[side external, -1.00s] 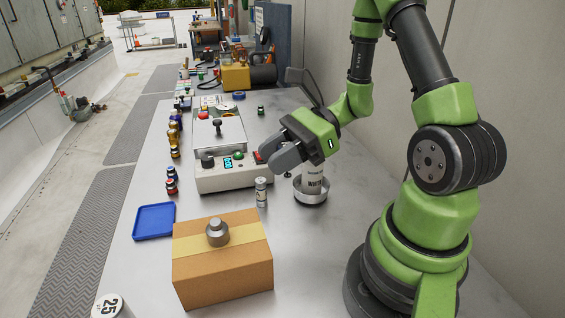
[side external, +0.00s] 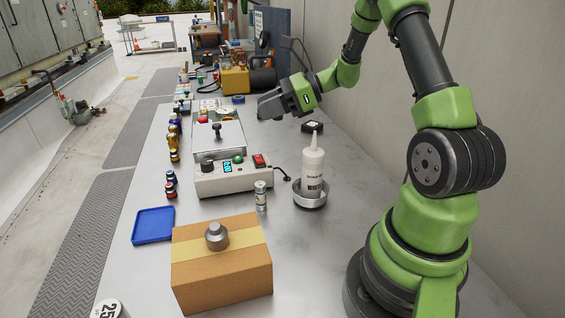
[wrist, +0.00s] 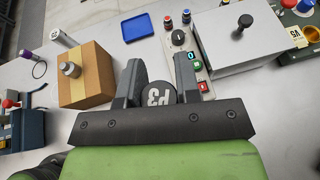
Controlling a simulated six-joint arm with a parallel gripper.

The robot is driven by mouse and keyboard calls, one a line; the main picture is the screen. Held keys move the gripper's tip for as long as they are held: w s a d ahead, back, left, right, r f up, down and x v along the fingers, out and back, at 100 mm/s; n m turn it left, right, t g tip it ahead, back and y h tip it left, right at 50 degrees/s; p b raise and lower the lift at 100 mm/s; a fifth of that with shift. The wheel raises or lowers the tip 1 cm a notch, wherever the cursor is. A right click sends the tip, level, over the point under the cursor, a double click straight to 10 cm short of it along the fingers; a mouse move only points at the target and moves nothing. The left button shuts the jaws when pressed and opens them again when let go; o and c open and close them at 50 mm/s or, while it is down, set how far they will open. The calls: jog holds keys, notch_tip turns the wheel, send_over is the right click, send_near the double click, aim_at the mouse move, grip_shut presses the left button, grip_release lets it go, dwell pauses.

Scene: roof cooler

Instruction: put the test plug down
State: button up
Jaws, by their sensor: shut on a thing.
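My gripper (side external: 268,105) is in the side view above the far part of the bench, right of the grey-lidded tester (side external: 235,177). In the wrist view its two fingers (wrist: 158,80) are shut on a black round thing marked P3, which I take to be the test plug (wrist: 158,97). The plug sits between the fingers, its marked face toward the wrist camera. In the side view the gripper hides the plug. I cannot tell whether it touches the bench.
A white squeeze bottle (side external: 313,168) stands in a metal dish (side external: 310,200) near my arm. A small dark block (side external: 312,127) lies beyond it. A cardboard box (side external: 222,275) bears a metal weight. A blue tray (side external: 153,224) lies at left. Bare bench shows right of the tester.

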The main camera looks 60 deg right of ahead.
jog(key=w+d+r+m+t+h, duration=0.1)
jog(key=w+d+m+h, duration=0.15)
jog(key=d, duration=0.45)
jog(key=w+d+r+m+t+h, duration=0.1)
jog(key=w+d+m+h, duration=0.1)
jog(key=w+d+h, duration=0.3)
jog(key=y, duration=0.2)
send_over(277, 161)
notch_tip(277, 161, down, 16)
jog(key=shift+w+f, duration=0.1)
jog(key=shift+f, duration=2.65)
jog(key=shift+f, duration=0.15)
jog(key=o, duration=1)
jog(key=shift+d, duration=0.1)
